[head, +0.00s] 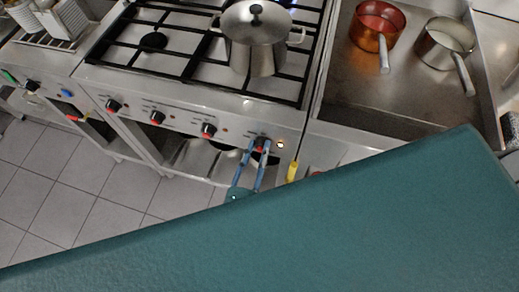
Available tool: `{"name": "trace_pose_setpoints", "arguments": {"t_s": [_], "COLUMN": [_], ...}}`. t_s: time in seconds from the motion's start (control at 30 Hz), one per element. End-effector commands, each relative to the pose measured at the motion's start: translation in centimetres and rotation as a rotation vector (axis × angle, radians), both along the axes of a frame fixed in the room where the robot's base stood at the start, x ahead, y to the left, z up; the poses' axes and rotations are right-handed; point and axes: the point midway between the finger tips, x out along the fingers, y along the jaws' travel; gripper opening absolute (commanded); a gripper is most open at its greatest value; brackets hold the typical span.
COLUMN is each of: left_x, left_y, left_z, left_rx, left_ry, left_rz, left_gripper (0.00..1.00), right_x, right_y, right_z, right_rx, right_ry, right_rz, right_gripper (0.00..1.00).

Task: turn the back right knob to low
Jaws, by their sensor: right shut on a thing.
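The stove front (180,115) carries a row of several black and red knobs. The rightmost knob (260,143), beside a small glowing lamp (280,145), sits between the fingertips of my right gripper (258,150). The gripper's two blue-grey fingers are shut on it from below. I cannot read the knob's setting, and the fingers partly cover it. The other knobs (208,130) stand free to the left. My left gripper is not in view.
A steel lidded pot (254,45) stands on the black grate. A copper pan (377,25) and a steel pan (445,42) sit on the counter at right. A yellow handle (292,171) is just right of my gripper. My teal arm hides the lower right.

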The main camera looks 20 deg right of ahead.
Motion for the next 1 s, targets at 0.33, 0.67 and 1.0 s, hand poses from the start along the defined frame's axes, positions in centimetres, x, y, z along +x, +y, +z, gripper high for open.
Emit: {"name": "trace_pose_setpoints", "arguments": {"t_s": [0.33,0.67,1.0], "left_x": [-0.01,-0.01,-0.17], "left_y": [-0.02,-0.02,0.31], "left_z": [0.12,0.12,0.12], "left_rx": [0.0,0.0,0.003], "left_ry": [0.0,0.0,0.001], "left_rz": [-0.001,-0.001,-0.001], "left_gripper": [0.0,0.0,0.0], "right_x": [-0.31,-0.27,-0.32], "right_y": [-0.21,-0.22,0.1], "right_z": [-0.38,-0.33,-0.11], "right_rx": [-0.028,-0.028,-0.026], "right_ry": [0.029,0.026,0.02], "right_rz": [-0.006,-0.006,-0.002], "right_gripper": [0.06,0.5,0.51]}}
